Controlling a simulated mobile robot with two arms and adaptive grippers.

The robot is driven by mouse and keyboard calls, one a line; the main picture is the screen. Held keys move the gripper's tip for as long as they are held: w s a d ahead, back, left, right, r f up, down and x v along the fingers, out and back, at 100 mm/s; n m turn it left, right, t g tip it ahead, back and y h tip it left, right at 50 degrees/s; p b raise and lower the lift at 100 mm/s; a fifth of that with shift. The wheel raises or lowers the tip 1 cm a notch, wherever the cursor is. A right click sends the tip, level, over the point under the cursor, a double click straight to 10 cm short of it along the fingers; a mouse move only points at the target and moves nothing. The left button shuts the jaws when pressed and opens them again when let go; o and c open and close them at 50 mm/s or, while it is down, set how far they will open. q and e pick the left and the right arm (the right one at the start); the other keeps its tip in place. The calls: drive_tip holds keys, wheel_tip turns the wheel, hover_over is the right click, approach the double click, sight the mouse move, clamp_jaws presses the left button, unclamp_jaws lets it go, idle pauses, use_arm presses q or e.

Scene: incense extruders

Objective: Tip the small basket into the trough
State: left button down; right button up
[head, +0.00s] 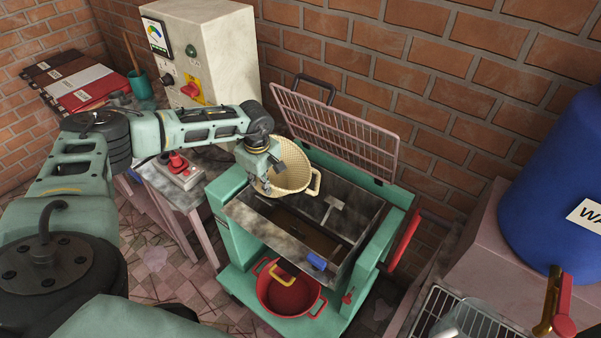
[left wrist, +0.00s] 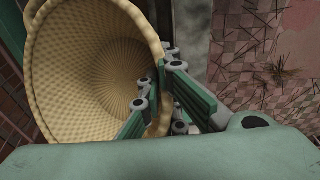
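The small basket (head: 293,172), cream and woven, is tilted over the back left part of the trough. In the left wrist view the basket (left wrist: 95,75) is seen into its mouth, and the inside that shows looks empty. The trough (head: 262,232) is an open grey metal box in a green frame, with brown material low inside. My left gripper (head: 263,187) is at the basket's left rim. In the left wrist view its fingers (left wrist: 163,92) are closed on either side of the rim. My right gripper is not in view.
A pink wire grid guard (head: 335,128) stands raised behind the trough. A red basin (head: 288,293) sits below it. A control cabinet (head: 215,50) and a red-button box (head: 180,170) are at the left. A blue barrel (head: 560,190) is at the right.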

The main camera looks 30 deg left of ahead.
sight(262, 192)
use_arm(q)
drive_tip(key=f+t+h+b, duration=0.1)
drive_tip(key=f+h+b, duration=0.1)
drive_tip(key=b, duration=0.2)
drive_tip(key=f+h+b, duration=0.2)
drive_tip(key=b, duration=0.3)
drive_tip(key=shift+a+f+t, duration=0.2)
drive_tip(key=shift+f+t, duration=0.2)
drive_tip(key=shift+r+b, duration=0.1)
drive_tip(key=shift+b, duration=0.3)
drive_tip(key=shift+t+h, duration=0.3)
drive_tip(key=shift+h, duration=0.4)
drive_tip(key=shift+d+r+b, duration=0.2)
drive_tip(key=shift+r+b, duration=0.1)
drive_tip(key=shift+r, duration=1.7)
